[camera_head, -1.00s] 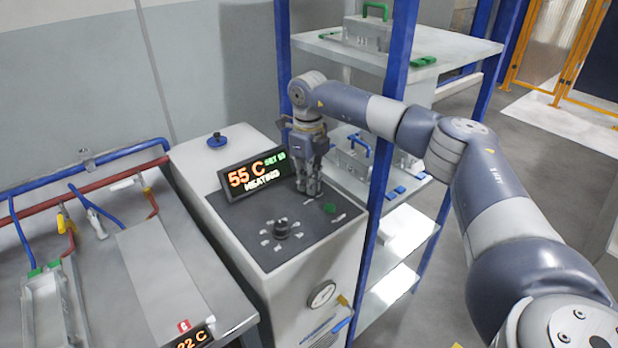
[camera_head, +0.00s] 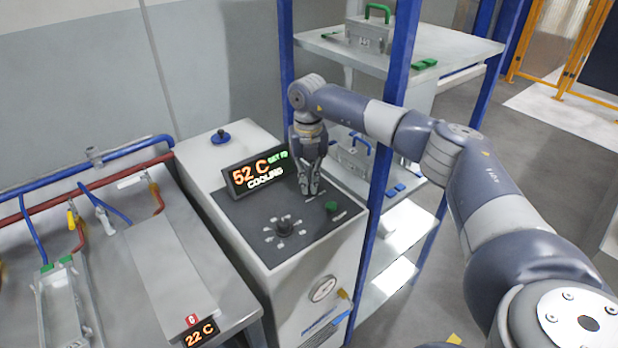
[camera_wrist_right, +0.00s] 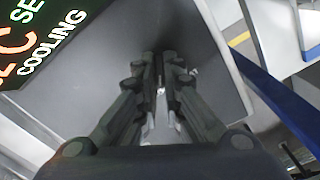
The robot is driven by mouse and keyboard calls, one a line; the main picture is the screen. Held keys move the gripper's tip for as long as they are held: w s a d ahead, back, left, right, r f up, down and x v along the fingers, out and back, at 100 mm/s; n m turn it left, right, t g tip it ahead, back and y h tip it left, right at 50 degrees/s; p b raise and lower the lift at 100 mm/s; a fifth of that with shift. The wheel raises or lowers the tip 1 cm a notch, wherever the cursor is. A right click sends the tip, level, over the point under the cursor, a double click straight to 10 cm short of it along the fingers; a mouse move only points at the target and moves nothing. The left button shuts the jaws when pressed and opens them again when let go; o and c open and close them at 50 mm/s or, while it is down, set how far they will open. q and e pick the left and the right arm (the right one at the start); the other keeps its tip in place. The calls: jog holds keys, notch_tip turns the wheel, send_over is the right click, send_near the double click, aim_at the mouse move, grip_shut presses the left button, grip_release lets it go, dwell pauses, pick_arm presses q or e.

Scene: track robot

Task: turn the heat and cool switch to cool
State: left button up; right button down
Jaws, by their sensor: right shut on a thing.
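The temperature control unit (camera_head: 310,250) is a white cabinet with a dark sloped panel (camera_head: 255,225). Its display (camera_head: 256,174) reads 52 C and COOLING; COOLING also shows on the display in the right wrist view (camera_wrist_right: 45,40). My right gripper (camera_head: 313,190) points down at the back right of the panel, its fingers shut on the heat and cool switch. The switch itself is hidden by the fingers in the head view. In the right wrist view, the fingers (camera_wrist_right: 162,105) are nearly together. My left gripper is not in view.
A round knob (camera_head: 284,223) with marks around it and a green button (camera_head: 331,206) are on the panel. A blue-post shelf (camera_head: 385,150) stands close at the right. A metal bench (camera_head: 165,265) with blue and red pipes is at the left.

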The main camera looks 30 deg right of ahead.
jog(key=shift+w+r+m, duration=0.15)
jog(key=shift+m, duration=0.45)
jog(key=c, duration=1.8)
grip_release()
jog(key=shift+o, duration=0.2)
notch_tip(320, 180, up, 12)
